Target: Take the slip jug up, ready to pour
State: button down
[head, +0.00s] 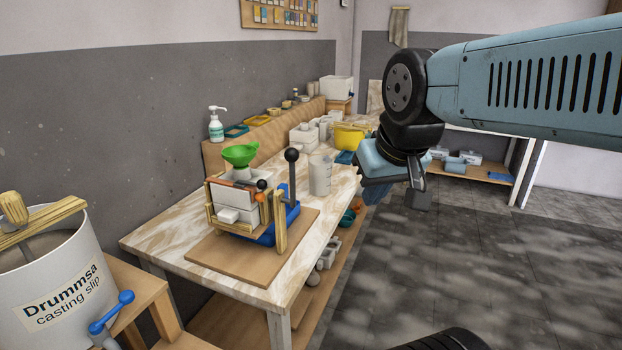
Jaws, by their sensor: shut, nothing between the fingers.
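The slip jug (320,174), a pale, translucent beaker-like vessel, stands upright on the worktable, right of the mould clamp. My gripper (418,199) hangs from the arm at the right, in front of the table's right edge and apart from the jug. It is shut and empty. The plaster mould (234,196) sits in a wooden and blue clamp with a black-knobbed lever, and a green funnel (239,153) stands on top of it.
A wooden board (215,258) lies under the clamp on the marbled table (155,237). A casting slip drum (60,275) with a blue tap stands at the left front. A yellow tub (349,137) and white moulds (304,137) stand farther back. Open floor lies to the right.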

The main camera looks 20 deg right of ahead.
aim_at(320, 166)
jog(key=k, duration=1.2)
jog(key=z, duration=0.65)
jog(key=i, duration=0.85)
jog(key=z, duration=0.7)
jog(key=i, duration=1.1)
jog(key=u, duration=0.5)
jog(key=i, duration=0.85)
jog(key=u, duration=0.7)
jog(key=k, duration=0.65)
jog(key=u, duration=0.05)
